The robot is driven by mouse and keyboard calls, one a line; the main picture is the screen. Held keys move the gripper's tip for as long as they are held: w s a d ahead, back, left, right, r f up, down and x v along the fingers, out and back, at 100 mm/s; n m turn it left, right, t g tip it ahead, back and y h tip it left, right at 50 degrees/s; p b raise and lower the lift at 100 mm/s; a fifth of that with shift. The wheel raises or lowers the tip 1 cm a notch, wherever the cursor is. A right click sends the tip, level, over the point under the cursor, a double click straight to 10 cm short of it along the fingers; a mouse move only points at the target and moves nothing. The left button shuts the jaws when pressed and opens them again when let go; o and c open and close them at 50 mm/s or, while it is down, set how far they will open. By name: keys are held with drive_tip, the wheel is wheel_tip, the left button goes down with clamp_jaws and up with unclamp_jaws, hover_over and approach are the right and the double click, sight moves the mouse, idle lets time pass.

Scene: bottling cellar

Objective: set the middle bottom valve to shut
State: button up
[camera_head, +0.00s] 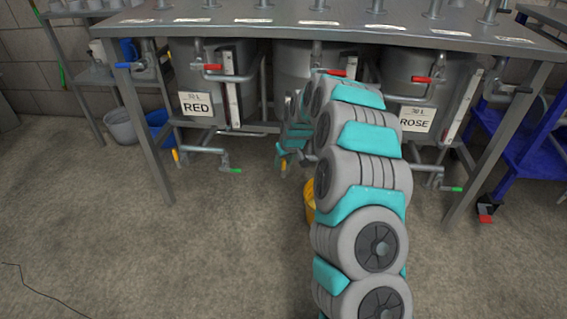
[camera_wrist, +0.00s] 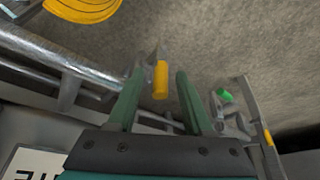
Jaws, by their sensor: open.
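In the wrist view, a yellow valve handle (camera_wrist: 161,80) shows between the two green fingers of my gripper (camera_wrist: 159,72). The fingers are apart, with a gap visible on each side of the handle. I cannot tell how deep the handle sits between them. In the head view, my gripper (camera_head: 286,157) is low under the middle tank (camera_head: 290,75), and my arm hides most of that tank's bottom pipework. A green handle (camera_wrist: 224,96) shows to the right of the fingers in the wrist view.
The left tank's label (camera_head: 197,104) reads RED and the right one's (camera_head: 416,119) ROSE. Metal table legs (camera_head: 145,137) flank the tanks.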

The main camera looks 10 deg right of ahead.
clamp_jaws()
idle(1.3)
